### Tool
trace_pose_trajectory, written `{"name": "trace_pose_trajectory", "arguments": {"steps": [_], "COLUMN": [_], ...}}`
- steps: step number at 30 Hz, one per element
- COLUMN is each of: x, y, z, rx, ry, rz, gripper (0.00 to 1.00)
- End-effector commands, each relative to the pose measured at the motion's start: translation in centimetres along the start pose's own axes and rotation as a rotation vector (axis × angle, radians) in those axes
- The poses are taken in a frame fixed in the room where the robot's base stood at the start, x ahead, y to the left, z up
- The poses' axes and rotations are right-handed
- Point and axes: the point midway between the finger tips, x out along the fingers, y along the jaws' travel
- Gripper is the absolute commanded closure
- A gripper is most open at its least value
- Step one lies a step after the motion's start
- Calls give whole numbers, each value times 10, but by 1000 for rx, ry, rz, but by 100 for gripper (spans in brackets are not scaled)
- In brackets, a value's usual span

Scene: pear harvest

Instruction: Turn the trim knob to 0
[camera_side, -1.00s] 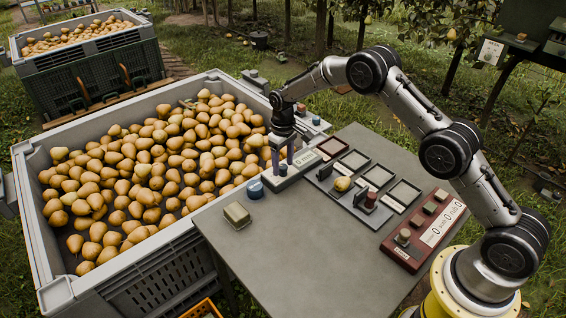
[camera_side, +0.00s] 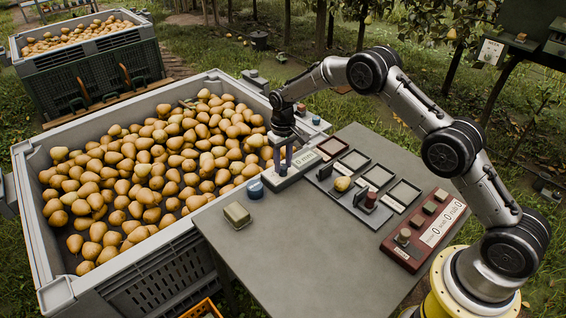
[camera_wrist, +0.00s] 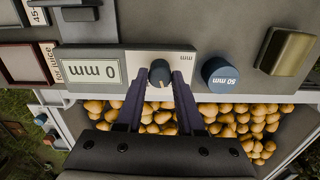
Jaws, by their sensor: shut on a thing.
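The trim knob (camera_wrist: 160,72) is a small dark round knob on a pale plate, with a light pointer mark on its top. The display (camera_wrist: 95,71) beside it reads 0 mm; it also shows in the side view (camera_side: 305,160). My gripper (camera_wrist: 161,78) points down at the gauge unit at the table's edge, with one finger on each side of the knob, shut on it. In the side view my gripper (camera_side: 284,166) hides the knob.
A blue 50 mm cylinder (camera_wrist: 220,75) stands close to the knob. A large grey bin (camera_side: 150,257) full of pears adjoins the table (camera_side: 280,245). A beige block (camera_side: 236,215), several trays and a red panel (camera_side: 405,254) are on the table.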

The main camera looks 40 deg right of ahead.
Motion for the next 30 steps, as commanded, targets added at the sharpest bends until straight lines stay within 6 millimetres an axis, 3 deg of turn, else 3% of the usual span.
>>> {"name": "trace_pose_trajectory", "arguments": {"steps": [15, 30], "x": [-1, -1], "y": [0, 0], "z": [0, 0], "rx": [291, 330], "ry": [1, 0], "rz": [0, 0], "gripper": [100, 100]}}
